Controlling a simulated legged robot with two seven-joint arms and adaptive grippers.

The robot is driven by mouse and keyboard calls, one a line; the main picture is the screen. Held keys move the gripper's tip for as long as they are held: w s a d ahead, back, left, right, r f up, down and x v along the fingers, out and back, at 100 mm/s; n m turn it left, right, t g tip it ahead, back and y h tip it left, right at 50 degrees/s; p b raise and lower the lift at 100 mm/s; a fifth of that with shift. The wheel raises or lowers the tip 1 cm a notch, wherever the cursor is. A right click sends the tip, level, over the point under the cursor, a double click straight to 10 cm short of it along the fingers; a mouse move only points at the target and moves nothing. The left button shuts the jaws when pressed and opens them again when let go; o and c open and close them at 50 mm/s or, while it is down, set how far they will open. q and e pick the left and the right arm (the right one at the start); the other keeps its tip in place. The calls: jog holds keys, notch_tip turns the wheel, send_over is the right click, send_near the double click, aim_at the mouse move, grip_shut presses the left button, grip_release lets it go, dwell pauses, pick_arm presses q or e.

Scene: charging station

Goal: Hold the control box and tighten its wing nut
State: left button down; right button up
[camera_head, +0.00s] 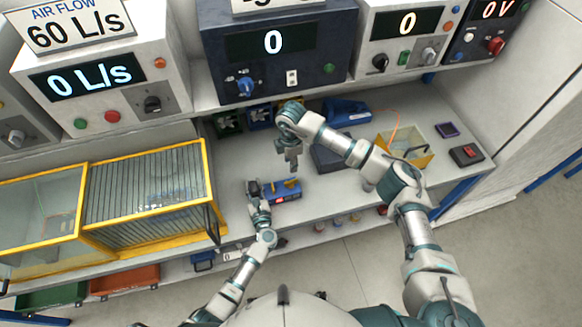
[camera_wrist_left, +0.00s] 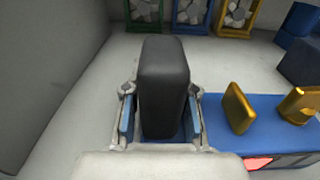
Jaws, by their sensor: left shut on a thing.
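The control box (camera_head: 284,198) is blue with a red patch on its front and lies on the bench. Its gold wing nut (camera_head: 291,184) is on top; two wings show in the left wrist view (camera_wrist_left: 238,108). My left gripper (camera_head: 257,189) is shut on a dark grey upright block at the box's left end. In the left wrist view this block (camera_wrist_left: 164,85) stands between the blue finger pads and hides part of the box. My right gripper (camera_head: 292,168) points down above and behind the wing nut, apart from it; its finger opening is too small to tell.
A yellow-framed cage (camera_head: 147,195) stands to the left. A dark box (camera_head: 328,155), a blue tool (camera_head: 346,111) and a yellow-edged bin (camera_head: 406,150) sit behind and to the right. Instruments line the shelf above. Bare bench lies right of the control box.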

dwell(0.3)
pick_arm(q)
jog(key=c, duration=0.8)
grip_release()
jog(key=shift+c, duration=0.2)
jog(key=shift+s, duration=0.1)
